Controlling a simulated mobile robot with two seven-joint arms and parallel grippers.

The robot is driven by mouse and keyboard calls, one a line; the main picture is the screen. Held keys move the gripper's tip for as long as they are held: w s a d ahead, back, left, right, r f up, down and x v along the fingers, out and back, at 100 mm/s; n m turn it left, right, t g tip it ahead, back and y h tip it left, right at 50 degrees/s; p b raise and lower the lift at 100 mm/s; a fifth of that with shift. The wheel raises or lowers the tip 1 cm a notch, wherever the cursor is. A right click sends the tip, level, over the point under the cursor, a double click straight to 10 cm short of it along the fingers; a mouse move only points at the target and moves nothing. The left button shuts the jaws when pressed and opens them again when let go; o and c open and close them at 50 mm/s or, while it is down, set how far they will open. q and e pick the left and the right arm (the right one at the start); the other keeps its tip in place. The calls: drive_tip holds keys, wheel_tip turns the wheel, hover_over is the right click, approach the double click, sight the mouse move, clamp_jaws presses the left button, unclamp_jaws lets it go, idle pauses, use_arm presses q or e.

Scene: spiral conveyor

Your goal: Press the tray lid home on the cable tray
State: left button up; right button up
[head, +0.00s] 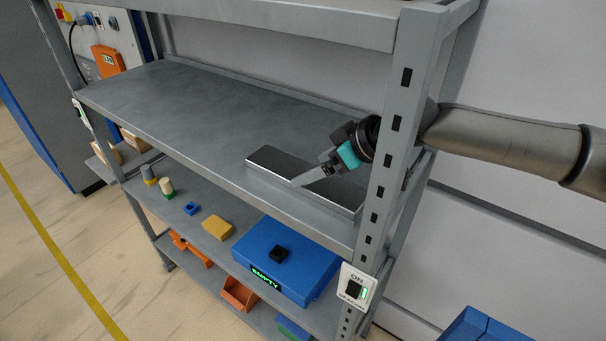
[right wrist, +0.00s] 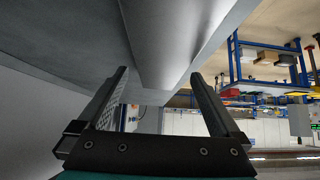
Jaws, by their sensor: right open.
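The cable tray (head: 262,173) is a long, low grey box near the front edge of the middle shelf, towards the right post. A dark flat surface, apparently the tray lid (head: 276,158), lies along its top; I cannot tell whether it is fully seated. My right gripper (head: 308,180) reaches in from the right behind the post, with its fingers low over the tray's middle. In the right wrist view its two fingers (right wrist: 158,76) are spread apart with nothing held. A long grey bar, probably the tray (right wrist: 165,45), runs ahead between them. My left gripper is out of view.
The middle shelf (head: 190,105) is clear left of the tray. The right post (head: 392,140) stands in front of my arm. The shelf below holds a blue case (head: 300,262) marked EMPTY, a yellow block (head: 217,229) and small parts. A switch plate (head: 355,288) is on the post.

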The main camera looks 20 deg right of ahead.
drive_tip(key=x, duration=0.4)
drive_tip(key=shift+s+f, duration=0.15)
drive_tip(key=shift+f, duration=0.15)
drive_tip(key=shift+r, duration=0.1)
drive_tip(key=c, duration=1.2)
